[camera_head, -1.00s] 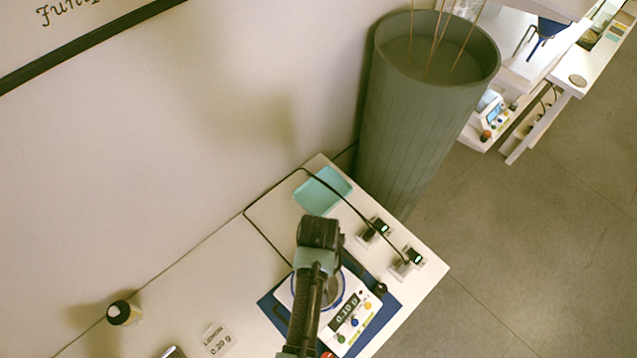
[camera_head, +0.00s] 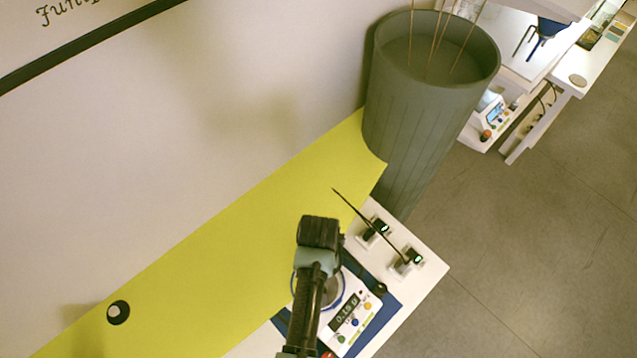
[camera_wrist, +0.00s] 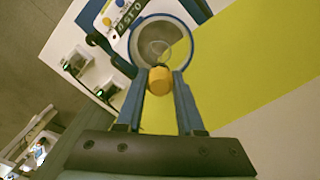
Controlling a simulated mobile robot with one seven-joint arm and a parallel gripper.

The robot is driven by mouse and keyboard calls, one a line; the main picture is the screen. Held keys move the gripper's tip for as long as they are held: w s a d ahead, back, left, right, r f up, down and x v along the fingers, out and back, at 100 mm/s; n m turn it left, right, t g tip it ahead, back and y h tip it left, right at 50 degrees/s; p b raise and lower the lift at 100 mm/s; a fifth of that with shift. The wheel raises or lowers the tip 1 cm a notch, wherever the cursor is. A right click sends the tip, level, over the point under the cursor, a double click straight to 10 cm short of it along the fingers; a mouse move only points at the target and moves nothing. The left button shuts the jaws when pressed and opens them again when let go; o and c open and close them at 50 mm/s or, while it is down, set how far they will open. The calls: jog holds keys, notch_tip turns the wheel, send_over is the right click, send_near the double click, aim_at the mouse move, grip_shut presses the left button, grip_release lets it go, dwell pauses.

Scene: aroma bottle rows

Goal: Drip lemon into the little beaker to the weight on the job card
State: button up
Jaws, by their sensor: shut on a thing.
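My gripper (camera_wrist: 160,100) is shut on a yellow-orange bottle (camera_wrist: 159,82) between its blue fingers in the wrist view. The bottle is over the near rim of the round little beaker (camera_wrist: 160,45), which stands on the scale. I cannot make out a falling drop. In the head view my arm hides the bottle and part of the beaker (camera_head: 350,290). The white scale (camera_head: 338,334) sits on a blue mat (camera_head: 388,318). Its display (camera_head: 345,312) appears to read 0.15 g. The job card is hidden in both views now.
A tall grey bin (camera_head: 425,110) stands behind.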

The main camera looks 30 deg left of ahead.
jog(key=shift+r, duration=0.15)
jog(key=shift+r+p, duration=1.65)
jog(key=shift+r, duration=0.25)
jog(key=shift+f, duration=0.15)
